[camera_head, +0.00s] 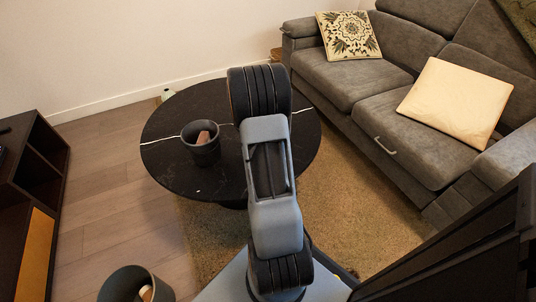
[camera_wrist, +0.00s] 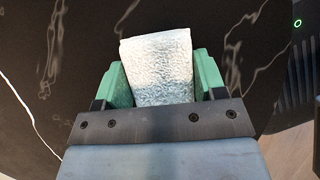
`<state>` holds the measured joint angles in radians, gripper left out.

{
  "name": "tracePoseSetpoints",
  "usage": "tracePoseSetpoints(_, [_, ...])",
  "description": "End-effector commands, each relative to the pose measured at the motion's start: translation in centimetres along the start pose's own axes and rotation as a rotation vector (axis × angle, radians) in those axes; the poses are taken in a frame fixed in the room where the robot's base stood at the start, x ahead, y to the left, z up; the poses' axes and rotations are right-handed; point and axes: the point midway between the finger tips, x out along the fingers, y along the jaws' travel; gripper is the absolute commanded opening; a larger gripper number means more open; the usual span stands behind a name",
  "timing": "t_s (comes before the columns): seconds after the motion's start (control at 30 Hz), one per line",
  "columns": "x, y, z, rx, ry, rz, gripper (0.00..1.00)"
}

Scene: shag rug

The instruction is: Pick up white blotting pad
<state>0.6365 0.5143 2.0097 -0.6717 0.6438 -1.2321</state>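The white blotting pad (camera_wrist: 160,65) is a pale, rough-textured block in the upper middle of the wrist view. It fills the space between the two green fingers of my gripper (camera_wrist: 164,80), with its sides against or very near them. My gripper looks shut on it. The black table top with white veins (camera_wrist: 75,30) lies beyond the pad; I cannot tell whether the pad touches it. In the head view my arm hides both the pad and my gripper.
The round black table (camera_head: 165,165) holds a dark pot (camera_head: 203,152) with a brownish thing inside, left of my arm. A grey sofa (camera_head: 350,80) with cushions stands right. A dark cabinet (camera_head: 40,165) stands left. Another dark pot (camera_head: 115,286) is at the bottom left.

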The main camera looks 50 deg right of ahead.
Motion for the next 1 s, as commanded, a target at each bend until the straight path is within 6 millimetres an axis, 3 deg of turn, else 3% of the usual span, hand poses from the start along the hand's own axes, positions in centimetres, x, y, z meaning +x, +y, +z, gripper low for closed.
tracePoseSetpoints(0.23, [0.0, 0.0, 0.0, 0.000, 0.000, 0.000, 0.40])
tracePoseSetpoints(0.57, [-0.5, 0.0, 0.2, 0.000, 0.000, 0.000, 0.40])
tracePoseSetpoints(0.83, [-3.8, 0.0, 1.5, 0.001, -0.001, 0.002, 0.40])
tracePoseSetpoints(1.0, [-7.4, -2.3, 1.1, -0.002, -0.001, 0.002, 0.40])
